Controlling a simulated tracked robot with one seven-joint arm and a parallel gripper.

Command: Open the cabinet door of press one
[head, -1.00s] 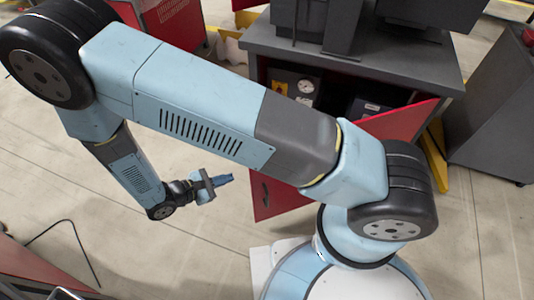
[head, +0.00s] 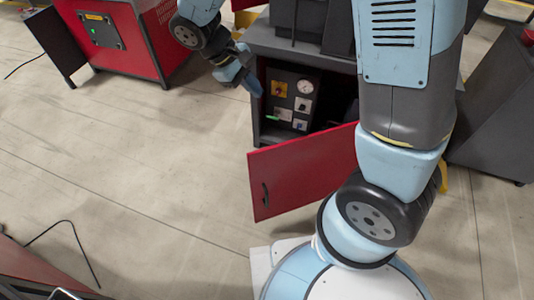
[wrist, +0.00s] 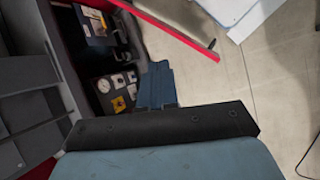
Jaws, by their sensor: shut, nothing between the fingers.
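The grey cabinet (head: 318,59) under the press has its red door (head: 300,175) swung wide open toward me, with a dark handle (head: 266,194) on its face. Part of the door is hidden behind my arm. In the wrist view the red door edge (wrist: 178,33) runs across the top. Inside the cabinet is a dark control panel (head: 285,101) with a gauge and switches, which the wrist view also shows (wrist: 113,92). My gripper (head: 253,86) is shut and empty, near the opening's left side and apart from the door handle. No label shows which press this is.
Another red cabinet (head: 148,45) with a green-lit panel and an open dark door (head: 57,45) stands at the upper left. A grey slanted cabinet (head: 497,125) stands at the right. A black cable (head: 72,228) lies lower left. The floor in the middle left is clear.

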